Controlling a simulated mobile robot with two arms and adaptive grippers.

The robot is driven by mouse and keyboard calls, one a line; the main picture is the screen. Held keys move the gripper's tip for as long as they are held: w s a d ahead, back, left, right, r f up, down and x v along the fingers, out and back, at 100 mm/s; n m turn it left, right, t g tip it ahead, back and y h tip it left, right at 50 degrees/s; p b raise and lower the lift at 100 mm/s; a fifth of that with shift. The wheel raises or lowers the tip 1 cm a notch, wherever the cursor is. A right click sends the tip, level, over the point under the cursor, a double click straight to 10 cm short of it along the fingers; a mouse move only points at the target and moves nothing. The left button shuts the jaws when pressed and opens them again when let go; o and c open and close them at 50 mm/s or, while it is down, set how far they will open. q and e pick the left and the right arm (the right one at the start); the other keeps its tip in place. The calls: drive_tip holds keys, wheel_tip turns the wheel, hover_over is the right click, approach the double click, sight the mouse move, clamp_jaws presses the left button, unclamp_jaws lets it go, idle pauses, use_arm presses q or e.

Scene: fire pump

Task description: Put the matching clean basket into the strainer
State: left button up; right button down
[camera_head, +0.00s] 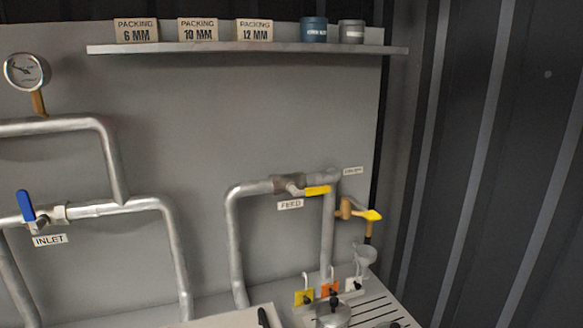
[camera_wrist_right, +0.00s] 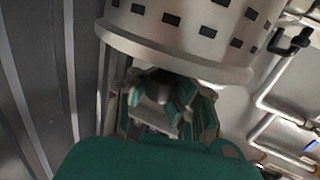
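A metal basket (camera_wrist_right: 190,25) with rows of dark square holes and a plain rim fills the top of the right wrist view. My right gripper (camera_wrist_right: 162,97), with green finger parts, is right at the rim, its fingers closed around a small grey piece in front of the basket. The basket appears held by it; the exact contact is partly hidden. In the head view a round metal lid or vessel (camera_head: 333,314) with a black knob stands at the bottom edge; I cannot tell if it is the strainer. Neither gripper shows in the head view.
Yellow (camera_head: 304,297), orange (camera_head: 329,289) and white (camera_head: 354,285) tags stand behind the round vessel, near a clear funnel (camera_head: 365,256) and slotted drain board (camera_head: 375,308). Pipes with a blue inlet handle (camera_head: 26,206) and yellow feed handle (camera_head: 317,190) line the wall, below a shelf (camera_head: 250,48).

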drive_tip(key=shift+w+d+r, duration=0.1)
drive_tip(key=shift+w, duration=0.05)
wheel_tip(320, 180, down, 4)
drive_tip(key=b, duration=0.3)
drive_tip(key=shift+d+b, duration=0.1)
drive_tip(key=shift+b, duration=0.3)
drive_tip(key=shift+f+b, duration=0.55)
drive_tip(key=s+f, duration=0.2)
drive_tip(key=s, duration=0.6)
drive_tip(key=shift+f, duration=0.4)
drive_tip(key=shift+w, duration=0.1)
